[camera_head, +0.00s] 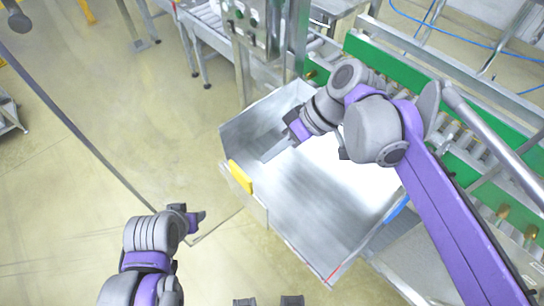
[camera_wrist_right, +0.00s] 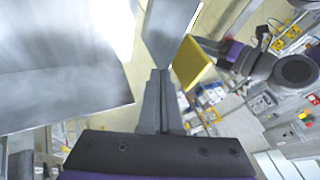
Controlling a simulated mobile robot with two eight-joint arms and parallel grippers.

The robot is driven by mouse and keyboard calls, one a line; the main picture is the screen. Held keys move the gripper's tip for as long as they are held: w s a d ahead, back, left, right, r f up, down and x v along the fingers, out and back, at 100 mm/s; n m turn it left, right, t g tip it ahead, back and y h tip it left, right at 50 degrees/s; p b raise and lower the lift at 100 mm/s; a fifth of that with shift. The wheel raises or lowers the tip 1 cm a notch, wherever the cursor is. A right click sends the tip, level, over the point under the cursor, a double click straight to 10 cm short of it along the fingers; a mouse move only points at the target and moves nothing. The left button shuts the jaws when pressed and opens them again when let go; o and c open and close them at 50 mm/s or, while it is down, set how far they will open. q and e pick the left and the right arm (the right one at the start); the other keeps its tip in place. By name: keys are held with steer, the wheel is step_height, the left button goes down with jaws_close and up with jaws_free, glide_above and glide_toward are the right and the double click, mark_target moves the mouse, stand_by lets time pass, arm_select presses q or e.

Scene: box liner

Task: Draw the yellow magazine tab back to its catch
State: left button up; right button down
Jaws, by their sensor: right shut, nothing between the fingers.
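The yellow magazine tab (camera_head: 240,177) stands at the left wall of the grey metal magazine (camera_head: 310,265). In the right wrist view the tab (camera_wrist_right: 193,62) shows just right of my fingertips. My right gripper (camera_head: 266,155) reaches over the magazine from the right, its grey fingers up and to the right of the tab. In the wrist view its fingers (camera_wrist_right: 160,74) are together and hold nothing; I cannot tell whether they touch the tab. My left gripper (camera_head: 200,219) is below and left of the tab, clear of it; its jaw opening is unclear.
A green-sided roller conveyor (camera_head: 430,72) runs along the right. A control panel (camera_head: 255,22) on a post stands behind the magazine. The magazine walls surround my right gripper. The floor (camera_head: 95,190) at left is mostly open.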

steer(key=v, duration=0.9)
steer(key=shift+r, duration=0.25)
steer(key=shift+s+a, duration=0.1)
